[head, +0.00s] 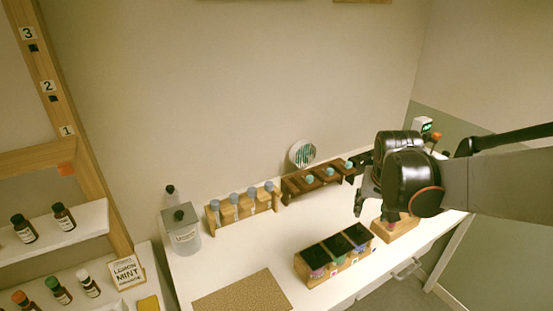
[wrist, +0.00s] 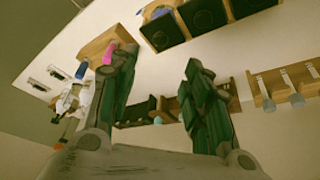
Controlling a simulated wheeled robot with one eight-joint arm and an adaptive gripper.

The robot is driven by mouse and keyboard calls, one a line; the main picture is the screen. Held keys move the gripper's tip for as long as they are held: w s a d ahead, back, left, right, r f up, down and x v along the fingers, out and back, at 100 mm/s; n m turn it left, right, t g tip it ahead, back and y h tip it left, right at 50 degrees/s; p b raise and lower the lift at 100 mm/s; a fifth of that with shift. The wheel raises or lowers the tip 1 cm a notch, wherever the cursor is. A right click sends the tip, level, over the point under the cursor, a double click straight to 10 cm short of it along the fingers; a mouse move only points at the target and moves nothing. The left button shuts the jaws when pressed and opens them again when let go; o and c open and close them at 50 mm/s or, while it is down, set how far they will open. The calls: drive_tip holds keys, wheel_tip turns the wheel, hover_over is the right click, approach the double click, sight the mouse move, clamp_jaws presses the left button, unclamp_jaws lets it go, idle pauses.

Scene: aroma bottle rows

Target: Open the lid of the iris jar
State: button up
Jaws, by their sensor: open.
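Three jars with dark square lids (head: 335,243) stand in a row in a wooden holder (head: 307,279) on the white counter. Small coloured labels show on their fronts, but I cannot read which is iris. In the wrist view the dark tops (wrist: 161,31) show at the upper right, upside down. All look covered in the head view. My gripper (head: 362,200) is above the counter, behind and to the right of the jar row, apart from it. In the wrist view my gripper (wrist: 160,75) has its two fingers spread with nothing between them.
A wooden block (head: 398,228) with a pink item is right of the jars, under my arm. Racks of vials (head: 243,205) and (head: 318,180) stand along the wall. A grey canister (head: 181,238) and a brown mat (head: 242,293) are at left.

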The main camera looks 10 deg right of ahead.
sight(362, 229)
drive_tip(key=b+x, duration=1)
drive_tip(key=x, duration=0.3)
drive_tip(key=shift+f+b, duration=0.35)
drive_tip(key=shift+b, duration=0.05)
drive_tip(key=shift+c, duration=0.4)
clamp_jaws()
